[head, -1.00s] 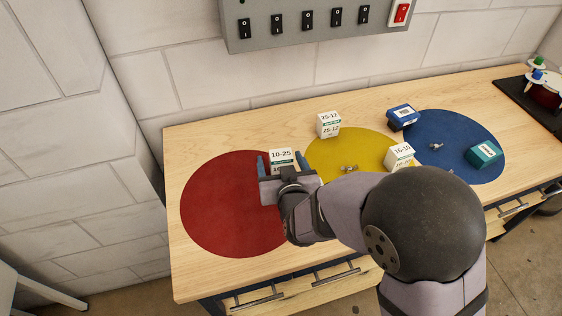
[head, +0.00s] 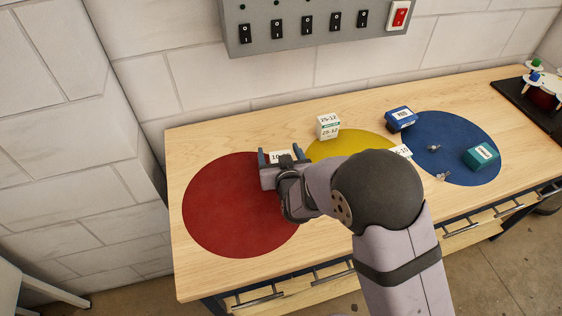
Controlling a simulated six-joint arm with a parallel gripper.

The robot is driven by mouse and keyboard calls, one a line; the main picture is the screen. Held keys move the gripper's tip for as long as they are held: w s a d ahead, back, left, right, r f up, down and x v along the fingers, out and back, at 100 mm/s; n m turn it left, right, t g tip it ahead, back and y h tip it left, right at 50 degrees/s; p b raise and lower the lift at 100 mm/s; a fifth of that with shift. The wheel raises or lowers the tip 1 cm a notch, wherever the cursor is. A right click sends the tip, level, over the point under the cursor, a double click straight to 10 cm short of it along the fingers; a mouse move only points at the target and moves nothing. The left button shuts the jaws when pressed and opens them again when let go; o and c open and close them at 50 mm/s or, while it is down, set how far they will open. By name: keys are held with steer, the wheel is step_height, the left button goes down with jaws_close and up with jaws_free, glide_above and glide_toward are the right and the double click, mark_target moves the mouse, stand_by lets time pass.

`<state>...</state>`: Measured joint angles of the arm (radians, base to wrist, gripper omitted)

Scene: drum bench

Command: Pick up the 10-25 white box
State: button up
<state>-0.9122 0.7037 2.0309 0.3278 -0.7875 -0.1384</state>
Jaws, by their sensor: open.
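The 10-25 white box (head: 276,155) stands at the right edge of the red circle (head: 225,208). Only the left part of its top shows in the head view; my gripper hides the rest. My gripper (head: 284,156) is open, with one finger on the left of the box and the other on its right. I cannot tell whether either finger touches the box.
A 25-12 white box (head: 328,127) stands behind the yellow circle (head: 335,146). Another white box (head: 401,151) is partly hidden by my arm. A blue box (head: 400,118) and a teal box (head: 481,156) are by the blue circle (head: 460,135).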

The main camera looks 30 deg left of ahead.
steer(key=shift+w+a+f, duration=0.15)
steer(key=shift+w, duration=0.05)
steer(key=c, duration=1.2)
step_height(320, 180, up, 10)
steer(key=shift+b, duration=0.45)
